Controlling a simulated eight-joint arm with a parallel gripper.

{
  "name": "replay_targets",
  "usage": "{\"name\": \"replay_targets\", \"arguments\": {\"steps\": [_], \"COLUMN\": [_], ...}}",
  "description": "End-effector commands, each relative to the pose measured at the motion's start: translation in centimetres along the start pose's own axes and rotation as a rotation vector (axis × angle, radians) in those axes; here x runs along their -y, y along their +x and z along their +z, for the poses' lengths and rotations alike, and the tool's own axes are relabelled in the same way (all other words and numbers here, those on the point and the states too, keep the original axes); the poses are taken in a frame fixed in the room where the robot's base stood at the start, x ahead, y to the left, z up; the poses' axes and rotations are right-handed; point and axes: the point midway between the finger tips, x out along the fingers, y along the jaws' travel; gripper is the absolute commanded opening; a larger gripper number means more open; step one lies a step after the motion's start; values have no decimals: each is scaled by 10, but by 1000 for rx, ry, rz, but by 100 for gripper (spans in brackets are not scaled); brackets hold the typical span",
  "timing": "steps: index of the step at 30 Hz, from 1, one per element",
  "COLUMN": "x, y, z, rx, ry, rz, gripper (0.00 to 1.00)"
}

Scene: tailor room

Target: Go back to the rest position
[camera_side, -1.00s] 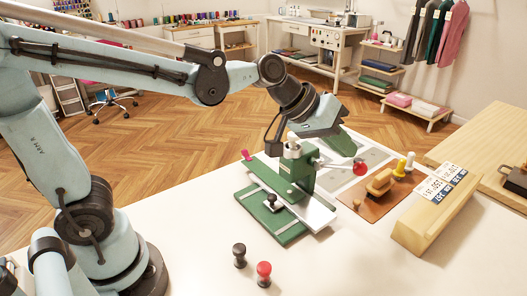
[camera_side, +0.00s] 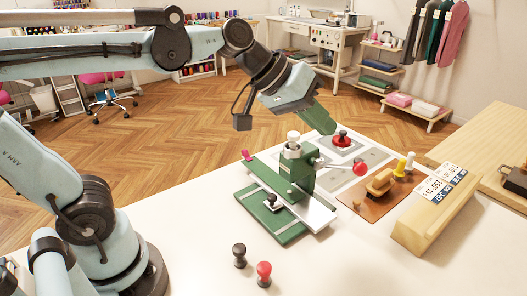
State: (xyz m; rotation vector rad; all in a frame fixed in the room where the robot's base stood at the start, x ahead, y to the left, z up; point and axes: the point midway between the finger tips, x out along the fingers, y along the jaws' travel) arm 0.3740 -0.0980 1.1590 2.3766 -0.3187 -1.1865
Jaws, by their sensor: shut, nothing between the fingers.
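My gripper (camera_side: 322,122) is at the end of my arm, raised above the table behind the green press. Its green fingers point down and to the right and look closed, with nothing seen between them. The green press (camera_side: 290,170) stands upright on the white table, with a white knob on top and a lever ending in a red ball to the right. Just below my fingertips, a red-topped piece (camera_side: 342,138) stands on a grey and white sheet (camera_side: 362,160); they look apart from it.
A black-knobbed piece (camera_side: 239,255) and a red-knobbed piece (camera_side: 264,274) stand at the table front. A brown mat (camera_side: 372,208) with a wooden block and small pegs lies right of the press. A wooden block with number cards (camera_side: 437,215) is farther right.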

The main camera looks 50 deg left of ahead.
Motion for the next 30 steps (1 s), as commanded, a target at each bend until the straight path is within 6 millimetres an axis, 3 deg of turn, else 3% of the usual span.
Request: {"name": "replay_targets", "arguments": {"steps": [8, 11, 21, 25, 30], "x": [0, 10, 116, 137, 140], "y": [0, -1, -11, -14, -15], "z": [0, 7, 81, 94, 96], "rx": [0, -1, 13, 22, 24], "ry": [1, 21, 255, 301, 310], "rz": [-1, -28, -347, -413, -425], "gripper": [0, 0, 0, 0, 0]}}
